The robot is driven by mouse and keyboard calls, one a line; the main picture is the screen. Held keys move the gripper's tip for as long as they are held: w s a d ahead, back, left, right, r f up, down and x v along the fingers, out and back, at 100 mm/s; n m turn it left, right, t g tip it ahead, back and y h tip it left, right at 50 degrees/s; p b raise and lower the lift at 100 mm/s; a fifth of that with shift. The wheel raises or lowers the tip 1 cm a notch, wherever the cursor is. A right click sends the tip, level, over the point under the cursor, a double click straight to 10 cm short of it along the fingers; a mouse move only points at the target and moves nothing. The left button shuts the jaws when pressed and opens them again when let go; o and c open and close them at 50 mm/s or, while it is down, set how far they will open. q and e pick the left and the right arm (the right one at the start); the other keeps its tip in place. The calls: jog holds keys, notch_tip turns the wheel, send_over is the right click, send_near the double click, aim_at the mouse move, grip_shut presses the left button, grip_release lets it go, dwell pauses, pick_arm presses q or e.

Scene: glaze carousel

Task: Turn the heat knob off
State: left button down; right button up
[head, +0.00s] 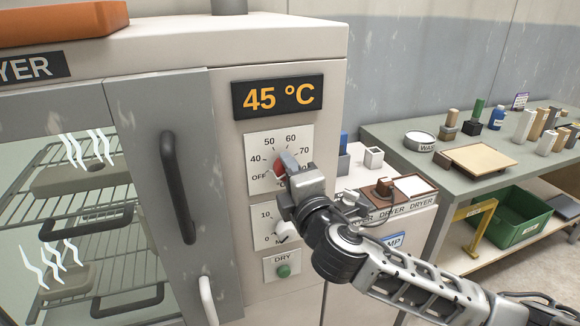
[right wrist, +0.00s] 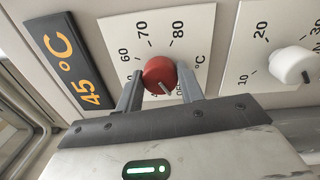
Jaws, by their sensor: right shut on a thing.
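The heat knob is a red round knob (right wrist: 159,72) on a white dial plate marked OFF and in °C. In the head view the knob (head: 281,168) is partly covered by my right gripper (head: 288,162). In the right wrist view the two fingers of my right gripper (right wrist: 160,78) sit on either side of the knob, shut on it. A pale mark on the knob faces down and slightly right in that view, near the partly hidden OFF lettering; its exact setting is unclear. The display (head: 277,97) above reads 45 °C. My left gripper is not in view.
A white knob (right wrist: 292,65) on a second dial is below the heat dial. A green DRY button (head: 284,271) is lower. The dryer door handle (head: 177,187) stands out to the left. A table (head: 385,131) with blocks is at right.

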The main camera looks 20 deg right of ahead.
jog(key=shift+n, duration=0.3)
jog(key=o, duration=1)
pick_arm(q)
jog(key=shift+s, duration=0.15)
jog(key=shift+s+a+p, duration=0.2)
jog(key=shift+p, duration=0.45)
pick_arm(e)
jog(key=shift+s+d+f, duration=0.1)
jog(key=shift+s, duration=2.55)
jog(key=shift+s+d+f, duration=0.1)
jog(key=shift+s+d, duration=0.05)
jog(key=shift+s, duration=2.5)
jog(key=shift+s+d+f, duration=0.1)
jog(key=shift+s, duration=2.55)
